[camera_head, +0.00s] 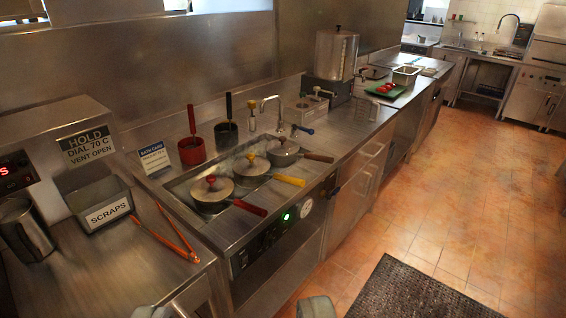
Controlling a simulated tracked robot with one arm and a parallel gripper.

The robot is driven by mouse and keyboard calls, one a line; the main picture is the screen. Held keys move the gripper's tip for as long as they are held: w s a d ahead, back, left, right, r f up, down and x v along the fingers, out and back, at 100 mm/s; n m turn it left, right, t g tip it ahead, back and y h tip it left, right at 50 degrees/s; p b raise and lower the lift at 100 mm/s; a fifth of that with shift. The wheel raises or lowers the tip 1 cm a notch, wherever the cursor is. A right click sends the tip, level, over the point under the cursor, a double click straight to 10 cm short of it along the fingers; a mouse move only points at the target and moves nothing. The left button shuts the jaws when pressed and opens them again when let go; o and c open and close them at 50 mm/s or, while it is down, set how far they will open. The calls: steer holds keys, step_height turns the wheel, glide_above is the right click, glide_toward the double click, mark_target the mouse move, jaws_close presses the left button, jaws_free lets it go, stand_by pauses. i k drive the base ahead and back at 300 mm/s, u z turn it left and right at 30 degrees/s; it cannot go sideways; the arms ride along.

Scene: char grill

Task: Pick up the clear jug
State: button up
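I cannot make out a clear jug anywhere in this view. A shiny grey cylindrical vessel (27,232) stands on the left counter at the picture's edge; it looks like metal, not clear. My gripper (236,310) shows only as two grey-green tips at the bottom edge, set wide apart with nothing visible between them. It is in front of the counter, away from the vessel.
A SCRAPS bin (92,203) and orange-handled tongs (165,238) sit on the left counter. Several lidded pans (211,190) with handles jutting forward fill the middle unit. A green tray (385,91) lies farther back. The tiled floor (450,195) at right is open, with a dark mat (415,292).

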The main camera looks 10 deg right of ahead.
mark_target(363, 104)
steer(key=z, duration=0.55)
steer(key=i, duration=1.05)
steer(key=z, duration=0.8)
steer(key=i, duration=1.3)
steer(key=u, duration=0.55)
steer(key=i, duration=1.05)
steer(key=u, duration=1)
steer(key=i, duration=0.35)
steer(key=u, duration=0.15)
steer(key=k, duration=0.85)
steer(key=u, duration=0.2)
